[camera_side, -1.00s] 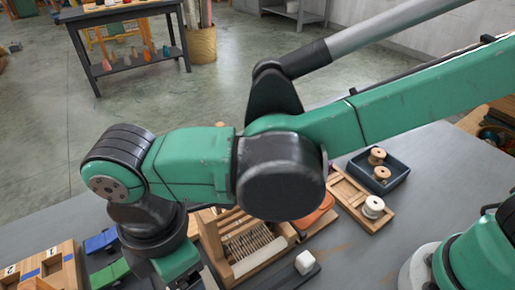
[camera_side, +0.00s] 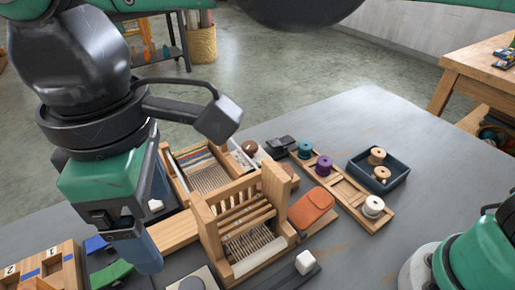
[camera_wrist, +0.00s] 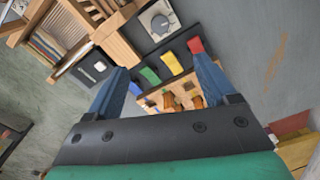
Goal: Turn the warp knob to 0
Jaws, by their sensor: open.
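A round grey dial knob (camera_wrist: 159,22) sits on a light square plate at the top of the wrist view. In the side view, what looks like the same knob (camera_side: 191,284) is cut by the bottom edge, beside the wooden loom (camera_side: 205,218). I cannot read its marks or setting. My gripper (camera_wrist: 160,65) is open, with two blue fingers apart and nothing held. It hangs at the left of the side view, left of the loom. In the wrist view the knob lies beyond the fingertips, apart from them.
Blue (camera_side: 98,243) and green (camera_side: 110,274) tabs and a numbered wooden rack (camera_side: 40,283) lie at the left. A white block (camera_side: 305,262) on a black strip is near the front. An orange pouch (camera_side: 311,207), a spool rack (camera_side: 346,188) and a dark tray (camera_side: 398,174) stand right.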

